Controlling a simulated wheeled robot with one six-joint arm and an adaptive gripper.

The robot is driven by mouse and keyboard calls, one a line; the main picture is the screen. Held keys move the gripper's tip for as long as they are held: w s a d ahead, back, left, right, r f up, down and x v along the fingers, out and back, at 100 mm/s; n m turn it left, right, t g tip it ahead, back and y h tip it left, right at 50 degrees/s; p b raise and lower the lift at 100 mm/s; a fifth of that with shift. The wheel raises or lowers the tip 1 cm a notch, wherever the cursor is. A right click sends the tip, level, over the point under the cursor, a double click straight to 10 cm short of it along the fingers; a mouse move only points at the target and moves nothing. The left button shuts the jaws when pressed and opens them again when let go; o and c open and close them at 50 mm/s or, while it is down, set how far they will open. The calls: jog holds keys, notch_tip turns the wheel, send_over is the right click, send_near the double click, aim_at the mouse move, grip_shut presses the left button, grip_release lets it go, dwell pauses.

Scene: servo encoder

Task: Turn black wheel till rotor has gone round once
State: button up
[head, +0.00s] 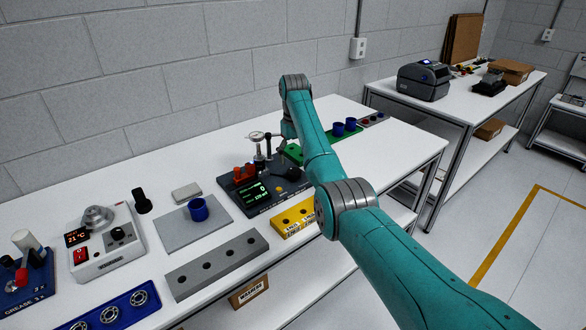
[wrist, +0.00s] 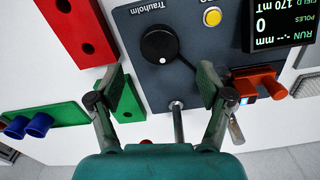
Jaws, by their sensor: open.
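The black wheel (wrist: 160,45) is a round knob on the dark grey instrument (wrist: 190,70) marked Trauholm. In the head view the wheel (head: 293,174) is at the instrument's right part, beside my arm. My gripper (wrist: 160,82) is open, its fingers spread wide; in the wrist picture the wheel lies between and beyond the fingertips, with no contact visible. The display (wrist: 278,22) shows 0 poles, a field of 170 mT and RUN with dashes. A metal shaft (wrist: 177,120) shows between the fingers. I cannot make out the rotor for certain.
An orange-red clamp-like part (wrist: 257,85) is close to the right finger, and a yellow button (wrist: 212,17) is beside the wheel. A green block (wrist: 122,100) lies by the left finger. A dial gauge (head: 257,137) stands behind the display. A yellow block (head: 295,218) lies in front.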

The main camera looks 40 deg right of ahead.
aim_at(294, 170)
jog(key=shift+f, duration=2.8)
jog(key=c, duration=1.2)
